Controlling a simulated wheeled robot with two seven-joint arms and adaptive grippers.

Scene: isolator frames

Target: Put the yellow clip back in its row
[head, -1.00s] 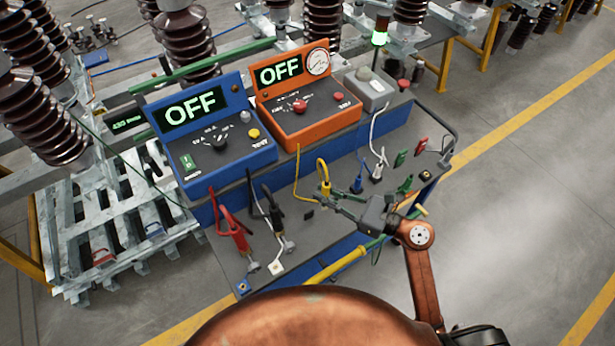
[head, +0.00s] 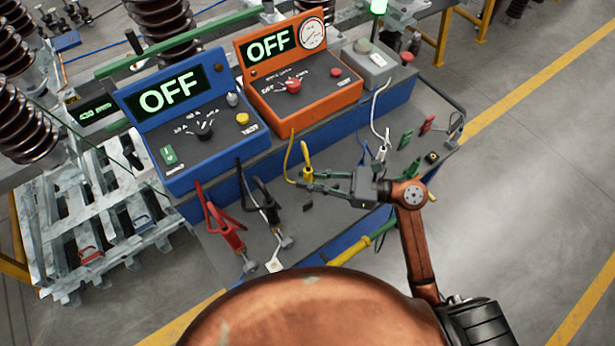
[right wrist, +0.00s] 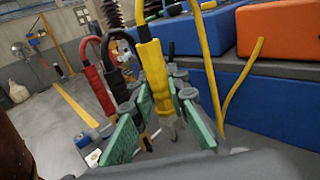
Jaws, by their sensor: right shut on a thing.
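The yellow clip (head: 306,159), with its yellow lead, is upright between the fingers of my right gripper (head: 302,182), over the grey bench top (head: 330,220). In the right wrist view the yellow clip (right wrist: 154,76) stands between the green-padded fingers (right wrist: 163,122), which are shut on it. Its metal tip points down; I cannot tell whether it touches the bench. The row has a red clip (head: 227,232) and black clip (head: 267,199) to the left. A blue clip (head: 365,155), partly hidden, and a white clip are to the right. My left gripper is not in view.
Green (head: 405,139) and red (head: 427,124) clips stand farther right. The blue OFF box (head: 190,150) and orange OFF box (head: 310,100) stand behind the row. A small black square (head: 308,207) lies on the bench in front of the yellow clip.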

